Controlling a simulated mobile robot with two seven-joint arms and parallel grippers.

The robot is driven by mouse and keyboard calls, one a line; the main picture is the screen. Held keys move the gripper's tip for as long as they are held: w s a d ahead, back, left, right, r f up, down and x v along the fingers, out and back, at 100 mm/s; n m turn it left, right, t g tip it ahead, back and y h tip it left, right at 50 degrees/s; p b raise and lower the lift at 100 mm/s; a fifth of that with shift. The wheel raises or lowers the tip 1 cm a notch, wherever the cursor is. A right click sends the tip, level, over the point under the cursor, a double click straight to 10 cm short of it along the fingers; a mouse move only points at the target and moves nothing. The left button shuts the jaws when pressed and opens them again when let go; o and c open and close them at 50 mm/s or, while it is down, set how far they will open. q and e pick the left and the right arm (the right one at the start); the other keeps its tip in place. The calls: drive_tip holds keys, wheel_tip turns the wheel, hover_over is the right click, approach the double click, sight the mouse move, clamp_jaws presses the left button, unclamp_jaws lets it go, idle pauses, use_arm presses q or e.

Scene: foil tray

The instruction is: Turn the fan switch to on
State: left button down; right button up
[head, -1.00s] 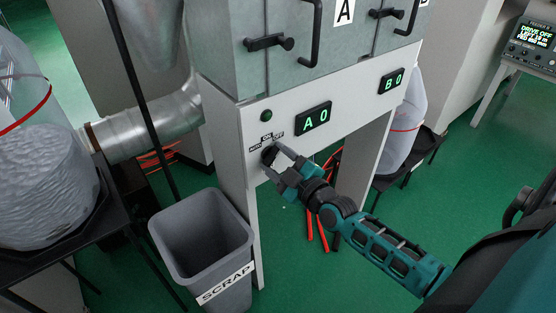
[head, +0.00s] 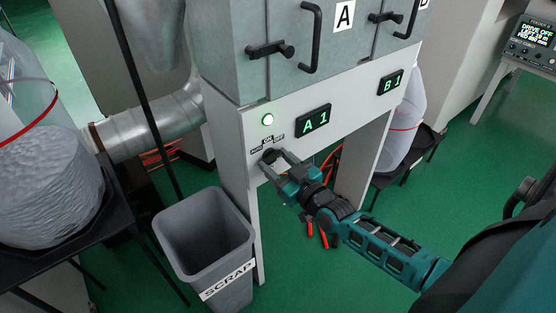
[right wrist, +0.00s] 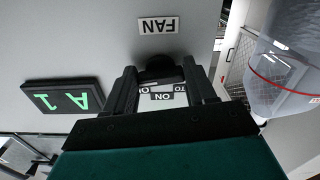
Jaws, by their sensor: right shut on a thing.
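The fan switch is a black knob (head: 267,156) on the white panel of the cabinet, below labels that read AUTO, ON and OFF (head: 268,142). My right gripper (head: 273,158) reaches the panel from the lower right, its two fingers shut on the knob. In the right wrist view the dark knob (right wrist: 160,66) sits between the fingertips, below a FAN label (right wrist: 158,25); the ON label (right wrist: 163,97) shows between the fingers. The fingers hide the knob's pointer. My left gripper is not in view.
Displays on the panel read A 1 (head: 313,121) and B 1 (head: 391,82). A grey SCRAP bin (head: 205,240) stands below the switch. A bulk bag (head: 45,190) stands at the left.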

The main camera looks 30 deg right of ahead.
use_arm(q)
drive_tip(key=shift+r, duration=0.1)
use_arm(e)
drive_tip(key=shift+m, duration=0.6)
drive_tip(key=o, duration=1)
drive_tip(key=shift+o, duration=0.2)
use_arm(q)
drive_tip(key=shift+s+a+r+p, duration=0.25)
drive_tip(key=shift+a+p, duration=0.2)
drive_tip(key=shift+p, duration=0.4)
use_arm(e)
drive_tip(key=s+d, duration=0.1)
drive_tip(key=s, duration=1.2)
use_arm(q)
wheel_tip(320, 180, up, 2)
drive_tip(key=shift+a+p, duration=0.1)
drive_tip(key=shift+p, duration=1.05)
use_arm(e)
drive_tip(key=s+a+f+g, duration=0.2)
drive_tip(key=a+f+g, duration=0.1)
drive_tip(key=a, duration=0.3)
drive_tip(key=s+a+f+n+g, duration=0.1)
drive_tip(key=s+a+f+g, duration=0.2)
drive_tip(key=a, duration=0.4)
drive_tip(key=shift+f+g+y, duration=0.15)
drive_tip(key=shift+g+y, duration=0.25)
drive_tip(key=shift+g, duration=0.2)
